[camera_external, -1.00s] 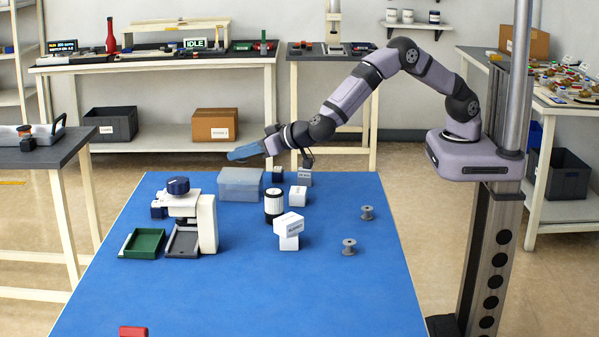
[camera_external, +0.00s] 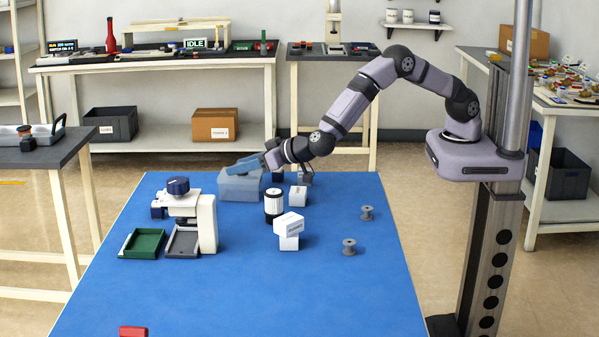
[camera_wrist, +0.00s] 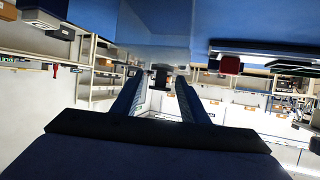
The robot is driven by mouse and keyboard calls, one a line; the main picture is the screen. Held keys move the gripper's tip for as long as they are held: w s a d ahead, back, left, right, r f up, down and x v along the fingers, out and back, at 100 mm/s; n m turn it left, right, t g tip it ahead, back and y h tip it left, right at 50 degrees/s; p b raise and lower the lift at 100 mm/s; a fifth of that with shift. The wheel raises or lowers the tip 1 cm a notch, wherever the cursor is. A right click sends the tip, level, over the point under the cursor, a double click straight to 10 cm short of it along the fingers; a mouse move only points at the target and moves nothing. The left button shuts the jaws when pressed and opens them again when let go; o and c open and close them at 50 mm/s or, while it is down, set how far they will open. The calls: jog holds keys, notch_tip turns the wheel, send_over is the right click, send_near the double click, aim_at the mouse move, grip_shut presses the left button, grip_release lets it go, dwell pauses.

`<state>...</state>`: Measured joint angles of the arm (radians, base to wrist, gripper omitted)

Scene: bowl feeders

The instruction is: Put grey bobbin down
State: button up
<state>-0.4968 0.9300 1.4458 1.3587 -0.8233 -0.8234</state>
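My gripper (camera_external: 243,165) is tilted low over the translucent blue-grey box (camera_external: 240,188) at the back left of the blue table. In the wrist view its two fingers (camera_wrist: 160,77) stand apart, with a small dark spool-shaped thing, seemingly a grey bobbin (camera_wrist: 160,80), between their tips. Its contact with the fingers is hard to make out, and it does not show in the external view. Two other grey bobbins stand upright on the right of the table, one further back (camera_external: 367,212) and one nearer (camera_external: 349,247).
A white machine with a dark blue knob (camera_external: 178,186) stands left, by a green tray (camera_external: 143,243) and a grey tray (camera_external: 183,241). A black-and-white canister (camera_external: 274,206) and white boxes (camera_external: 289,226) stand mid-table. A red block (camera_external: 133,331) lies at the front; the front area is otherwise clear.

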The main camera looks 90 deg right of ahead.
jog(key=shift+r, duration=0.1)
jog(key=shift+s+r, duration=0.1)
jog(key=v, duration=1.2)
jog(key=shift+b, duration=0.4)
jog(key=s+d+f+n+g+y, duration=0.1)
jog(key=s+d+g, duration=0.3)
jog(key=s, duration=0.7)
jog(key=s+d+f+n+g+y, duration=0.2)
jog(key=s+d+f+g, duration=0.2)
jog(key=s+d, duration=0.4)
jog(key=s+d+f+n+g+y, duration=0.1)
jog(key=s+d+g, duration=0.3)
jog(key=s, duration=0.9)
jog(key=d+f+y, duration=0.1)
jog(key=d, duration=0.2)
jog(key=shift+s+f, duration=0.3)
